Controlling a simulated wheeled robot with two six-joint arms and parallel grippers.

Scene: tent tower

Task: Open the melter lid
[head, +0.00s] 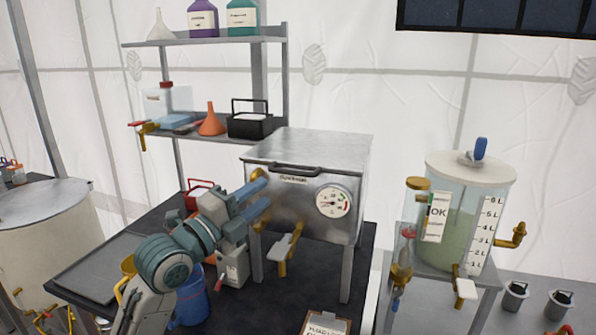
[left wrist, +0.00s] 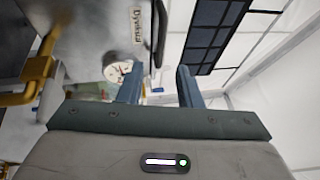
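The melter (head: 285,215) is a metal box on legs with a round dial (head: 333,201) on its front. Its lid (head: 315,147) looks shut, with a dark handle (head: 296,169) along the front edge. My left gripper (head: 266,193) is in front of the melter's left front side, below and left of the handle. Its two blue fingers are apart with nothing between them. In the left wrist view the open fingers (left wrist: 158,82) point toward the melter front (left wrist: 100,30), with the dial behind the left finger and the handle (left wrist: 160,35) beyond the gap. My right gripper is not in view.
A brass tap (head: 283,255) juts from the melter's front. A clear tank (head: 465,215) with green liquid stands to the right. A shelf (head: 200,135) with bottles and a funnel is behind. A blue bucket (head: 193,300) and a clipboard (head: 325,324) are nearby.

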